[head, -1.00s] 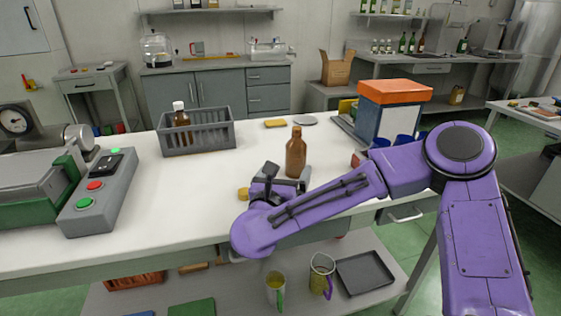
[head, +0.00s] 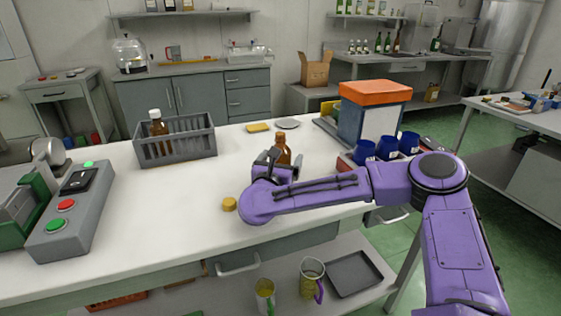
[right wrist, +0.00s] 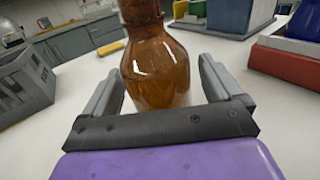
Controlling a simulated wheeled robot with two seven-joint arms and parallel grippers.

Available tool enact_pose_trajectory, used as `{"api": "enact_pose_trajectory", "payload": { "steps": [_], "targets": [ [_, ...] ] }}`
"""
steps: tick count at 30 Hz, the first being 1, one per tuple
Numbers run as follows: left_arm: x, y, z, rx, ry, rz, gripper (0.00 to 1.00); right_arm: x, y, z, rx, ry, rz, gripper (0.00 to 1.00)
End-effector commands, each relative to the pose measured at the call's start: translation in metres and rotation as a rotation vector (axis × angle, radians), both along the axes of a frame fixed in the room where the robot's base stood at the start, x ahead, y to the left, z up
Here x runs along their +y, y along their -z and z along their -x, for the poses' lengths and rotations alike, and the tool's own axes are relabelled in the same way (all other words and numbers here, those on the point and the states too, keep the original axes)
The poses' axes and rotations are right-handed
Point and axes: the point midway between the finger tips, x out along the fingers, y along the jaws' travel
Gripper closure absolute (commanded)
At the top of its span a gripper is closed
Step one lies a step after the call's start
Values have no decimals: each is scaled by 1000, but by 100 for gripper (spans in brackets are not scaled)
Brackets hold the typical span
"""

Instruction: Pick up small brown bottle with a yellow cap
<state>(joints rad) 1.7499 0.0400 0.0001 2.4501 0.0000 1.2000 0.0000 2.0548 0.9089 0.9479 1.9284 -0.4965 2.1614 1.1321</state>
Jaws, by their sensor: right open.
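A brown glass bottle (head: 283,149) stands upright on the white table in the head view, partly hidden behind my right gripper (head: 279,163). I cannot make out a yellow cap on it; its top looks brown. In the right wrist view, the bottle (right wrist: 156,72) stands between the two open fingers, with a gap on each side; its top is cut off by the frame. A small round yellow thing (head: 229,204), possibly a cap, lies on the table left of my right wrist. My left gripper is not in view.
A grey crate (head: 178,158) holding a brown bottle with a white cap (head: 156,116) stands left. Blue cups (head: 387,148) and an orange-topped box (head: 373,92) stand right. A control box (head: 73,217) is at the left edge.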

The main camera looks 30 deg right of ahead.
Motion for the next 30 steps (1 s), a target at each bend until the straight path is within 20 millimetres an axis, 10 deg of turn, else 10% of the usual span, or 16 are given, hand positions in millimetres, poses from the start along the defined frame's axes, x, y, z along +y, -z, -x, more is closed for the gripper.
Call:
{"api": "enact_pose_trajectory", "payload": {
  "steps": [3,10,30],
  "targets": [
    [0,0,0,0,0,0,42,0,0,0,0,0,0,11],
    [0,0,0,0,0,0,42,0,-1,1,-2,0,1,80],
    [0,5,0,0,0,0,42,0,-21,1,-4,1,0,80]
  ]
}}
